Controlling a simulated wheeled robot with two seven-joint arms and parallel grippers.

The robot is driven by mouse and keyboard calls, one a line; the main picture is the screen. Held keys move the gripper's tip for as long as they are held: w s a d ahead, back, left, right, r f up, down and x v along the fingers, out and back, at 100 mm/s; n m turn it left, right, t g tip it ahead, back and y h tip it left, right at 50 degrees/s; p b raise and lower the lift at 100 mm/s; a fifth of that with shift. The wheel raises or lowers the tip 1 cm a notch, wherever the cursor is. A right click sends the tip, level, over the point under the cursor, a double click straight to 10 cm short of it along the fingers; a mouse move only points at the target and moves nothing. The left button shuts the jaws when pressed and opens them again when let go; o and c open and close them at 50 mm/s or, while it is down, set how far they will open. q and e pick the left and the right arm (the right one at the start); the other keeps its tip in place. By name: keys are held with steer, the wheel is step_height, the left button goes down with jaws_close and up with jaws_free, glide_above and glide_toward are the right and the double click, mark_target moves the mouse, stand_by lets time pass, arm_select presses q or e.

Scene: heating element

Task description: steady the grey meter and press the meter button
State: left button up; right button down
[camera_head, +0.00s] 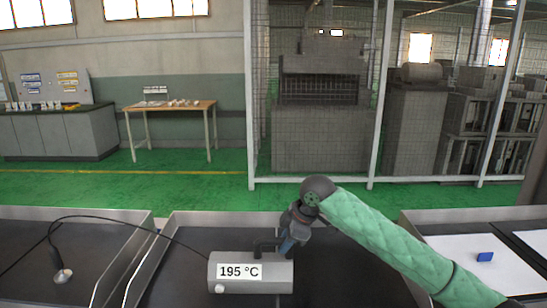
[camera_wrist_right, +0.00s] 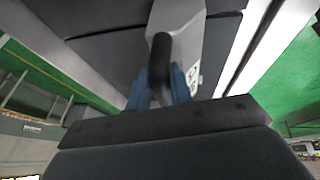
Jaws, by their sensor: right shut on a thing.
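The grey meter (camera_head: 274,286) stands on the dark surface of the middle tray, with a label reading 195 °C (camera_head: 239,272) on its front. The small white meter button (camera_head: 219,288) sits below the label at the lower left. My right gripper (camera_head: 284,246) is shut on the meter's black handle (camera_head: 264,243) at the top. In the right wrist view the blue fingers of this gripper (camera_wrist_right: 160,88) lie on both sides of the handle (camera_wrist_right: 160,62), with the meter body (camera_wrist_right: 182,18) beyond it. My left gripper is not in view.
A black cable runs left from the meter to a probe (camera_head: 62,275) in the left tray. A raised metal wall (camera_head: 142,258) divides the trays. Nothing stands directly before the button.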

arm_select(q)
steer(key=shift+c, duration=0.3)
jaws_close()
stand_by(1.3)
